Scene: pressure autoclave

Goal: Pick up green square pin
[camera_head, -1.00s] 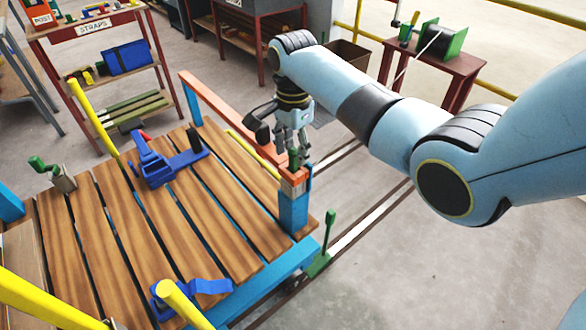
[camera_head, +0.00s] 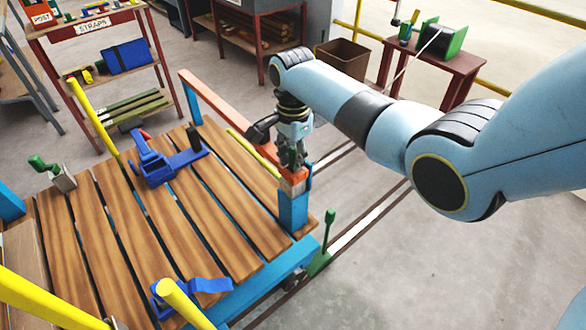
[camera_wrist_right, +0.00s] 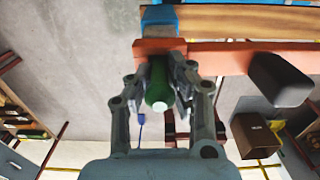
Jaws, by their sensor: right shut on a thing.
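The green pin (camera_wrist_right: 157,88) stands at the corner end of the orange rail (camera_head: 232,122), above the blue corner post (camera_head: 293,208). My right gripper (camera_head: 292,160) is over that corner. In the right wrist view its fingers (camera_wrist_right: 160,90) are closed on both sides of the pin, whose rounded end faces the camera. The pin's far end is hidden at the orange rail, so I cannot tell how deep it sits. In the head view the fingers hide most of the pin. My left gripper is not in view.
A green-handled lever (camera_head: 325,243) stands by the rails. A red table (camera_head: 440,55) stands at the back right.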

